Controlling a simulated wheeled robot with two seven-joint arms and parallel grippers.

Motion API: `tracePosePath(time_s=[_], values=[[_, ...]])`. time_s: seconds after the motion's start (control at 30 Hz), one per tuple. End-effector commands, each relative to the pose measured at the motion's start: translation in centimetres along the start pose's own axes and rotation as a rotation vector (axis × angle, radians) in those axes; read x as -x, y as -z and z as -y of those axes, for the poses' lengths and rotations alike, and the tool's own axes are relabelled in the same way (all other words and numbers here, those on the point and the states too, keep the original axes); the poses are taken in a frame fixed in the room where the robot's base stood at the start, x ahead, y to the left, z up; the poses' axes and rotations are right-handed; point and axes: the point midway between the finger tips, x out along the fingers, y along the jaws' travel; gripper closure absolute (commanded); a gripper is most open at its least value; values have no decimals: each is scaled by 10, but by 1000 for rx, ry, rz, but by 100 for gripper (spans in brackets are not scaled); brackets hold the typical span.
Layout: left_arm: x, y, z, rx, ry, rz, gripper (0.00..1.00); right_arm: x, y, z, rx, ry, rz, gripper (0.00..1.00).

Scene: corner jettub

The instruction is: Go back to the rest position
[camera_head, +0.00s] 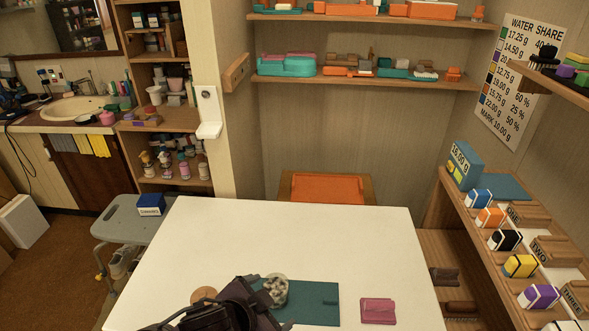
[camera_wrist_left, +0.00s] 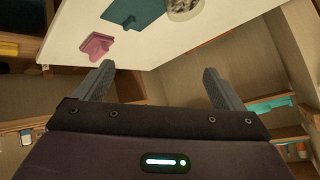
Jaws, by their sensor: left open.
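My left gripper (camera_head: 258,304) is low over the front of the white table (camera_head: 290,240) in the head view, dark and partly cut off by the bottom edge. In the left wrist view the two grey fingers of the gripper (camera_wrist_left: 158,78) stand wide apart with nothing between them. The gripper partly covers a teal board (camera_head: 318,300) and is close to a pale, speckled round thing (camera_head: 275,287) on it; I cannot tell from the head view whether they touch. My right gripper is in neither view.
A pink block (camera_head: 378,311) lies right of the board, and a round brown piece (camera_head: 204,294) left of it. The table's back half is clear. An orange-seated chair (camera_head: 327,188) stands behind it. A sloped rack (camera_head: 500,236) with coloured blocks stands right, a grey stool (camera_head: 128,226) left.

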Motion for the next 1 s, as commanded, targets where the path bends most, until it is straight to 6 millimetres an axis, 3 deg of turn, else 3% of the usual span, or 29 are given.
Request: tracePosePath(time_s=[0.1, 0.27, 0.6, 0.87, 1.0], values=[[18, -30, 11, 208, 65, 111, 10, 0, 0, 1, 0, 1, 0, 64], [40, -78, 17, 404, 102, 270, 10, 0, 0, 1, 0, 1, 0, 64], [92, -169, -4, 720, 87, 571, 10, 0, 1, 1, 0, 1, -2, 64], [30, -210, -18, 711, 73, 593, 10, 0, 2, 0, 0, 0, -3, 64], [-6, -241, -32, 710, 63, 609, 10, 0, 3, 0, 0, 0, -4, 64]])
